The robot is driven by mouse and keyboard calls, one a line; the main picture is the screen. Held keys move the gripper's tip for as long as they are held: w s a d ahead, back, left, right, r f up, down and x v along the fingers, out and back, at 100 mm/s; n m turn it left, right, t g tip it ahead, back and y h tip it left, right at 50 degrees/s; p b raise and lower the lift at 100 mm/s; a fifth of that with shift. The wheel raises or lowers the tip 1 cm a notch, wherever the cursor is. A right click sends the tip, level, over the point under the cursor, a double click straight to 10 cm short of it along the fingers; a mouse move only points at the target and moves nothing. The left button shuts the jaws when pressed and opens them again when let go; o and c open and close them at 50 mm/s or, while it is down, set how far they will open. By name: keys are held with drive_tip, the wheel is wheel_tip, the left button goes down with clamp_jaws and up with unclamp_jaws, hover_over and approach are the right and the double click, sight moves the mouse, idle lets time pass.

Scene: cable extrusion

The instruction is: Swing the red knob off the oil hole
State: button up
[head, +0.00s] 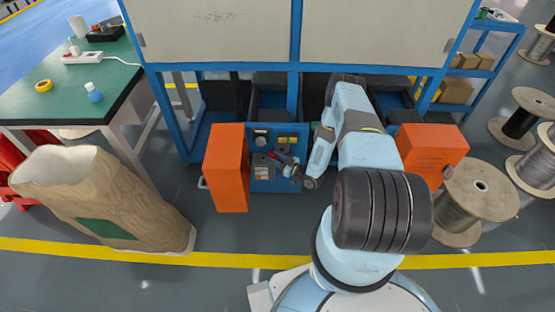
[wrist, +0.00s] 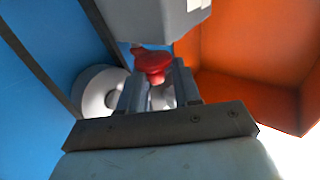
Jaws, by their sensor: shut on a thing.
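The red knob (wrist: 153,63) shows in the wrist view between the fingers of my gripper (wrist: 160,84), which is shut on it. Below the knob, between the fingers, is a pale rounded part. A white round fitting (wrist: 100,90) with a grey centre sits left of the fingers on the blue panel; I cannot tell whether it is the oil hole. A grey block (wrist: 155,20) stands close beyond the knob.
An orange door (head: 228,168) stands left of the panel and another orange panel (head: 435,148) right of my arm. In the wrist view an orange wall (wrist: 250,50) is close on the right. Cable reels (head: 478,200) stand at right, a tan sack-like bin (head: 100,195) at left.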

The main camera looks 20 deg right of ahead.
drive_tip(key=shift+w+d+n+g+y, duration=0.15)
drive_tip(key=shift+d+n+g+y, duration=0.1)
drive_tip(key=shift+n+g+y, duration=0.25)
drive_tip(key=shift+w+d+n+g+y, duration=0.1)
drive_tip(key=shift+d+n+g+y, duration=0.15)
drive_tip(key=shift+n+g+y, duration=0.25)
drive_tip(key=o, duration=0.8)
drive_tip(key=shift+d, duration=0.1)
drive_tip(key=shift+o, duration=0.3)
drive_tip(key=shift+s, duration=0.1)
